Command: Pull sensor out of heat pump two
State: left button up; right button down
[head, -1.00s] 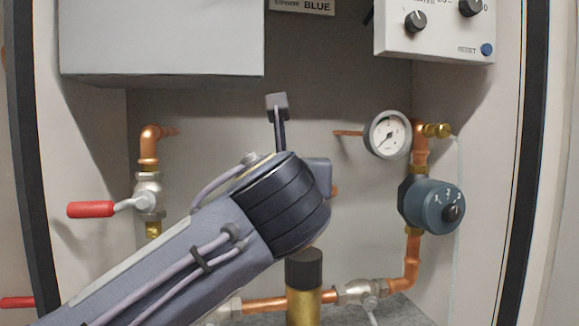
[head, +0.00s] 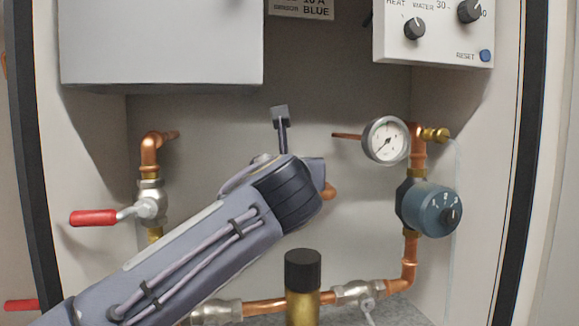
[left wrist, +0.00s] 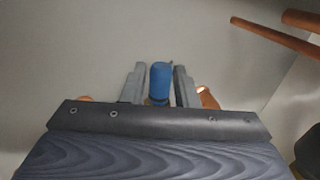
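The sensor (left wrist: 160,82) shows in the left wrist view as a blue cylinder with a rounded end, standing out in front of a copper pipe (left wrist: 207,97). My left gripper (left wrist: 159,70) has one grey finger on each side of it. Narrow gaps seem to show between the fingers and the sensor, so I see no firm hold. In the head view my left arm reaches into the heat pump cabinet from the lower left, and its wrist hides the fingers and the sensor. My right gripper is in neither view.
A pressure gauge (head: 386,140) and a dark blue dial valve (head: 431,209) stand right of my wrist. A red-handled valve (head: 93,217) is at left. A black-capped brass part (head: 303,270) is below. A grey box (head: 160,40) and control panel (head: 435,30) hang above.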

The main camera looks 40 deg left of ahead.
aim_at(290, 146)
pick_arm(q)
grip_shut()
jog(key=shift+r, duration=0.15)
jog(key=shift+r+p, duration=0.75)
jog(key=shift+p, duration=0.3)
jog(key=shift+r, duration=0.7)
jog(key=s+d, duration=1)
jog(key=d, duration=0.2)
jog(key=shift+d, duration=0.3)
